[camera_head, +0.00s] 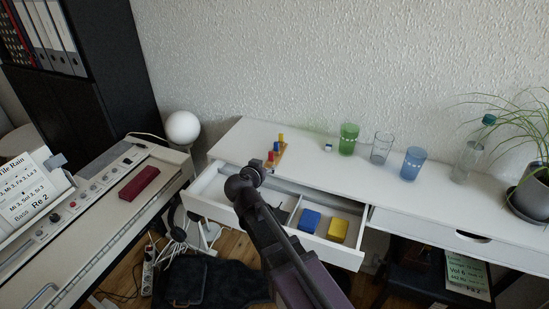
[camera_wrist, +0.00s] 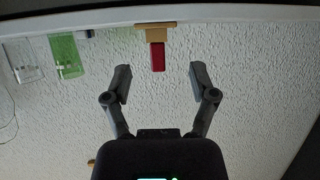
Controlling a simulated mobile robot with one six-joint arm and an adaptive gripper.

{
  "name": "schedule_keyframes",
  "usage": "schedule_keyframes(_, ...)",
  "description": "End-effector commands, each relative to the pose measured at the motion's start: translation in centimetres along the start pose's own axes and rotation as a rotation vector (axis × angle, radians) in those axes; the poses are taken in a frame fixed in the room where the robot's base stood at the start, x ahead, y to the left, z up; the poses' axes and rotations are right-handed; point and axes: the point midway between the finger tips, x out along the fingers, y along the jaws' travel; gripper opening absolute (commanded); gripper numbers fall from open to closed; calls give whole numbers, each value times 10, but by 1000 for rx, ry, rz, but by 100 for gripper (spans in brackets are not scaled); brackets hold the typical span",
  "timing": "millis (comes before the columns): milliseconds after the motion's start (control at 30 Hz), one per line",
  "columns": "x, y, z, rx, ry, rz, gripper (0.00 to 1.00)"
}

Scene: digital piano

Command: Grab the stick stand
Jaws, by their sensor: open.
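The stick stand (camera_head: 281,157) is a small wooden base with red, blue and yellow pieces on it, on the white desk top near its left end. In the wrist view, which is upside down, the stand's wooden part (camera_wrist: 155,27) is at top centre with a red piece (camera_wrist: 158,58) in front of it. My gripper (camera_wrist: 160,80) is open and empty, its two fingers apart on either side of the red piece's line in the picture. In the head view my arm covers the drawer, and the fingertips are hard to make out.
The open drawer (camera_head: 268,220) holds a blue block (camera_head: 309,220) and a yellow block (camera_head: 338,230). A green glass (camera_head: 348,139), clear glass (camera_head: 381,148), blue glass (camera_head: 412,163) and bottle (camera_head: 467,162) stand to the right. A keyboard (camera_head: 110,222) is at left.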

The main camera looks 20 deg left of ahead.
Motion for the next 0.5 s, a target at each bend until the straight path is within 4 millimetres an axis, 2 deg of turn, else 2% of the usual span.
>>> schedule_keyframes(33, 8, 0, 1, 0, 0, 2, 74)
schedule_keyframes(133, 14, 0, 1, -1, 0, 0, 74)
schedule_keyframes(500, 16, 1, 0, -1, 0, 0, 74)
